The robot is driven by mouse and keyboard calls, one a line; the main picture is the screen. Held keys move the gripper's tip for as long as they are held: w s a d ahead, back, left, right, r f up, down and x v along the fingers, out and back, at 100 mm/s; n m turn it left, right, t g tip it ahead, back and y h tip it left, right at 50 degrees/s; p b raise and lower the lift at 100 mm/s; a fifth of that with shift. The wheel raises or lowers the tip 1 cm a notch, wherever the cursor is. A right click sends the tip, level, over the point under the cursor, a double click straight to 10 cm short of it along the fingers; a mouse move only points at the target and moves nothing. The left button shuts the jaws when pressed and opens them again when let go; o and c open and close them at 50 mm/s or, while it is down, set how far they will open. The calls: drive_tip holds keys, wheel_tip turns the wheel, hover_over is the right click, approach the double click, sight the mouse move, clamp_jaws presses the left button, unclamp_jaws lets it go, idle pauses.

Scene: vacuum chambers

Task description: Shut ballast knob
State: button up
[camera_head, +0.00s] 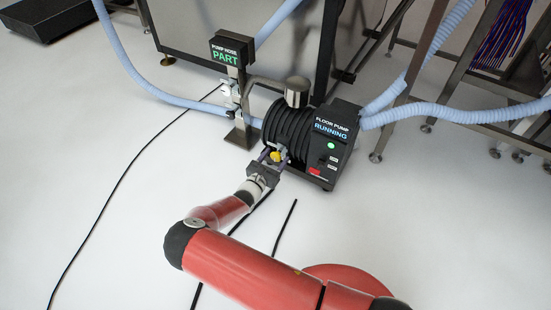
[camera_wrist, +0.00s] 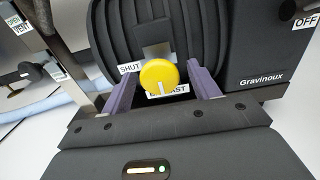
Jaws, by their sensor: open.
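The yellow ballast knob (camera_wrist: 159,74) is on the front of the ribbed black floor pump (camera_head: 285,125). Its white pointer mark is at its lower edge, toward the BALLAST label, which is partly hidden. The SHUT label (camera_wrist: 130,68) sits at the knob's left. My gripper (camera_wrist: 162,79) is open, with one purple finger on each side of the knob and a gap visible on both sides. In the head view my gripper (camera_head: 270,157) is close in front of the pump, and the yellow knob (camera_head: 275,156) shows between the fingers.
The pump display reads RUNNING with a green light (camera_head: 331,146). A red switch (camera_head: 315,171) is on its right side. A stand with a PUMP HOSE sign (camera_head: 232,50) reading PART is behind left. Blue hoses (camera_head: 460,113) run behind. Black cables (camera_head: 120,170) lie on open white floor.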

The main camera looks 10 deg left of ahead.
drive_tip(key=shift+w+d, duration=0.15)
drive_tip(key=shift+w, duration=0.2)
drive_tip(key=c, duration=1)
